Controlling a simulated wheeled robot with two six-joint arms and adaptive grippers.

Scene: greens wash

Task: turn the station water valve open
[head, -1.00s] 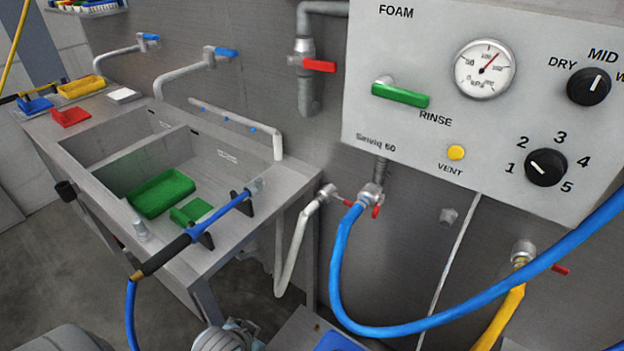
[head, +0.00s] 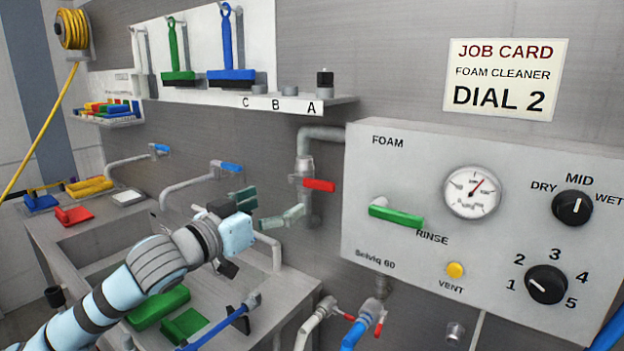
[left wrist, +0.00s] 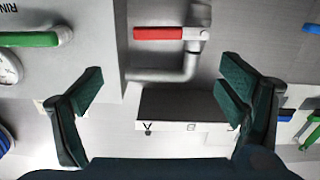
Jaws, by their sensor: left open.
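The water valve on the grey wall pipe (head: 306,160) has a red lever handle (head: 318,185). The handle points right, crosswise to the vertical pipe. It also shows in the left wrist view (left wrist: 158,33), where the picture is upside down. My left gripper (head: 272,206) is open and empty, just left of the valve in the head view. In the left wrist view its two dark green fingers (left wrist: 163,86) are spread wide, with the red handle beyond their tips, apart from them. My right gripper is in neither view.
The foam station panel (head: 370,240) stands right of the valve, with a green lever (head: 396,216) and dials. A shelf (head: 330,101) with brushes above it is over the valve. The sink (head: 290,290) is below my left arm.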

